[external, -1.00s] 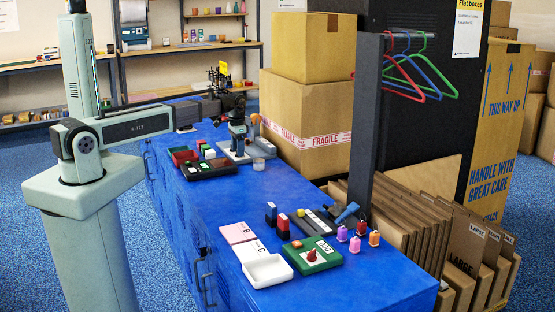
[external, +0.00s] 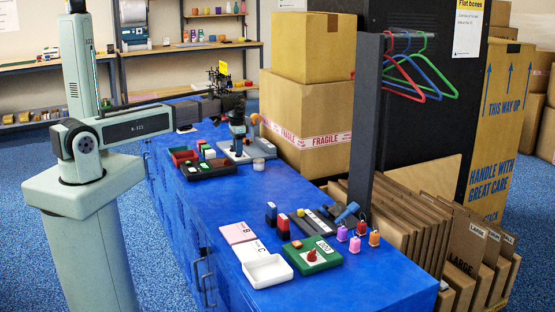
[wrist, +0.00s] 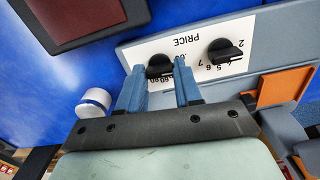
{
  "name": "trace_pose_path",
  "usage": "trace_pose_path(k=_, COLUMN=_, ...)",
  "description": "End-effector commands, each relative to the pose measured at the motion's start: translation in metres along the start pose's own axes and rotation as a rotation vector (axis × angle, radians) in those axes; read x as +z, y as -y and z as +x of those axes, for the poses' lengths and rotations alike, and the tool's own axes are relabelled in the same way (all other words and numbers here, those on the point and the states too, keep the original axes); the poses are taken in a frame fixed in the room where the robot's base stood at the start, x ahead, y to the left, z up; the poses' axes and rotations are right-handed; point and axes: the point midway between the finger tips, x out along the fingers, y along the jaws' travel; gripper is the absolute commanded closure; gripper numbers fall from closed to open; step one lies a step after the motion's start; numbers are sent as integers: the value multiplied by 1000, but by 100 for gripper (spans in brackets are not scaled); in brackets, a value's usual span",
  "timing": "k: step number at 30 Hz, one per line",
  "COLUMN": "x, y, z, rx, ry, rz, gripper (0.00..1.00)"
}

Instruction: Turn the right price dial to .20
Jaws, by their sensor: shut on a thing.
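In the wrist view the price panel (wrist: 132,52) is white and upside down, with the word PRICE and two black dials. The right price dial (wrist: 159,61), on the left in this picture, sits between the blue fingers of my gripper (wrist: 160,68), which is shut on it. Numbers show partly around it, but the fingers hide some, and I cannot read its setting. The other dial (wrist: 226,49) stands clear of the fingers, with numbers beside it. In the external view my gripper (external: 238,131) is down at the grey device (external: 225,153); its fingertips are too small to make out.
A small white round container (wrist: 93,102) stands close beside the fingers. A dark tray (external: 208,170) with coloured blocks lies in front of the device. Large cartons (external: 305,120) stand behind it. The blue bench top (external: 240,200) is clear between the tray and the stamps.

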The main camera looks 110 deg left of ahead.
Motion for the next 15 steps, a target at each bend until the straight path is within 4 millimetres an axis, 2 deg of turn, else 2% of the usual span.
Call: trace_pose_path(k=15, x=0, y=0, z=0, rx=0, ry=0, rz=331, gripper=96)
